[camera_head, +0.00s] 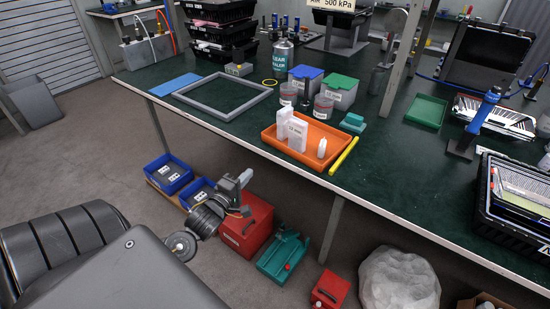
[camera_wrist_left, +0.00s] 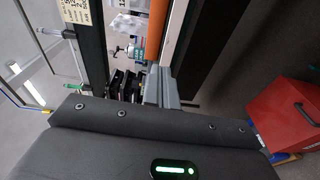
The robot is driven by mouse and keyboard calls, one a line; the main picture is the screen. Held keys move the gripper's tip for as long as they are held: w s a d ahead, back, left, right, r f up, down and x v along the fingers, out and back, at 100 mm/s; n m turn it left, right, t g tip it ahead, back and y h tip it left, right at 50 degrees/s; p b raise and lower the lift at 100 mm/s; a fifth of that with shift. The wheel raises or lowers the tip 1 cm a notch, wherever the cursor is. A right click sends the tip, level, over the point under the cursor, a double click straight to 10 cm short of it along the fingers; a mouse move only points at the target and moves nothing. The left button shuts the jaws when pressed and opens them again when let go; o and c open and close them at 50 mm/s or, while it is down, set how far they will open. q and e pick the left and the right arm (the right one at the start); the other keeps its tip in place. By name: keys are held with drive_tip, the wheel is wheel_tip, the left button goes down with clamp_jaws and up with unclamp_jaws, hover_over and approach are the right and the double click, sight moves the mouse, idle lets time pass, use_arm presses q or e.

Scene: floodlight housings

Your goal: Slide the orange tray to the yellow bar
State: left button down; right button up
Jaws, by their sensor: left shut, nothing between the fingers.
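The orange tray (camera_head: 333,134) sits on the green table near its front edge, carrying white boxes (camera_head: 297,134) and a small white bottle (camera_head: 322,148). The yellow bar (camera_head: 343,156) lies just right of the tray, along its right side; I cannot tell whether they touch. My left gripper (camera_head: 243,180) is shut and empty, in front of the table edge and left of the tray, apart from it. In the left wrist view the gripper (camera_wrist_left: 164,82) points toward the table side, with an orange strip (camera_wrist_left: 157,28) beyond, likely the tray. My right gripper is not in view.
Behind the tray stand clear jars (camera_head: 323,107), a blue-lidded bin (camera_head: 305,80) and a green-lidded bin (camera_head: 340,92). A grey frame (camera_head: 223,115) lies to its left. A teal block (camera_head: 353,122) is near the bar. Red boxes (camera_head: 246,225) stand below.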

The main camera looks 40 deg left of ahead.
use_arm(q)
drive_tip(key=r, duration=0.1)
approach(283, 150)
drive_tip(key=w+a, duration=0.3)
drive_tip(key=a, duration=0.1)
drive_tip(key=w, duration=0.1)
drive_tip(key=w+d, duration=0.1)
drive_tip(key=shift+w+d+r, duration=0.1)
drive_tip(key=shift+w+d, duration=0.05)
drive_tip(key=shift+w, duration=0.1)
drive_tip(key=shift+w+d, duration=0.4)
drive_tip(key=shift+w, duration=0.05)
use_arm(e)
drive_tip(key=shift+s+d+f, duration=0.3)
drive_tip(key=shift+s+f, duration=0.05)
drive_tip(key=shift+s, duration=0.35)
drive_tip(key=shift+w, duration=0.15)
use_arm(q)
drive_tip(key=shift+w+d+p, duration=0.1)
drive_tip(key=shift+w+p, duration=0.1)
drive_tip(key=shift+p, duration=0.15)
drive_tip(key=shift+w+d, duration=0.2)
drive_tip(key=shift+w, duration=0.1)
drive_tip(key=shift+w+d, duration=0.2)
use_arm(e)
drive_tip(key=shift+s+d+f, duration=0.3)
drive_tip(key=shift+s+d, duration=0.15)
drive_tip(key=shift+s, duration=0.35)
